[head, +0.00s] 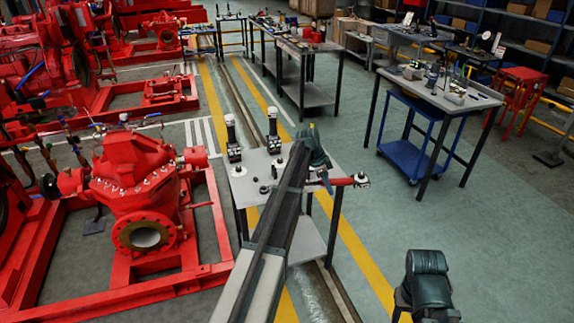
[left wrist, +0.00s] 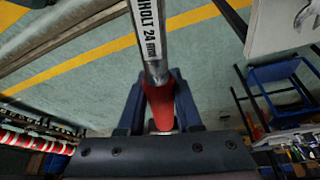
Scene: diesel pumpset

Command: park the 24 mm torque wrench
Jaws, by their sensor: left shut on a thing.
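My left gripper (left wrist: 159,104) is shut on the red handle, one dark finger on each side. In the head view, my left gripper (head: 325,180) is over the right side of a small grey table (head: 250,187). A red length of the wrench (head: 344,182) sticks out to the right, past the table edge. The arm hides part of the tabletop and the rest of the wrench.
Two dark upright items with pale tops, one on the left (head: 232,140) and one farther right (head: 273,130), stand on the small table. A red pump (head: 135,180) on a red frame is at left. A cluttered workbench (head: 440,92) and blue cart (head: 405,140) are at right. Open floor lies between.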

